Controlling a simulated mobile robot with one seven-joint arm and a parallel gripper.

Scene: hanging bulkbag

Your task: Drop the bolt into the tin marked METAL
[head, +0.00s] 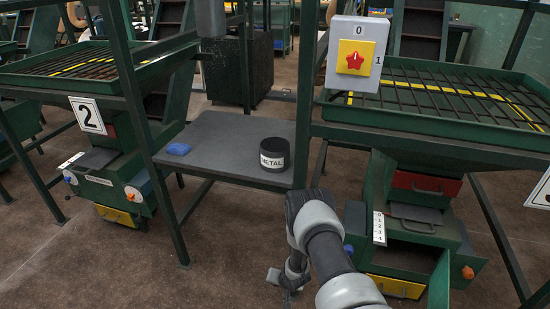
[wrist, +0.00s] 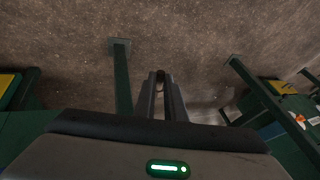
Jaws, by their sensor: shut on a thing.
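The black round tin marked METAL (head: 273,158) stands upright on the right part of a grey table (head: 215,150) in the head view. My gripper (head: 288,290) is low, in front of the table and below the level of its top, apart from the tin. In the wrist view my gripper (wrist: 161,80) is shut, with a small dark thing, the bolt (wrist: 161,75), at its fingertips over the brown floor. The bolt is too small to make out in the head view. The tin is not in the wrist view.
A blue item (head: 178,149) lies on the table's left side. Green frame posts (head: 305,90) stand at the table's sides. A green machine with an open compartment (head: 405,262) is to the right.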

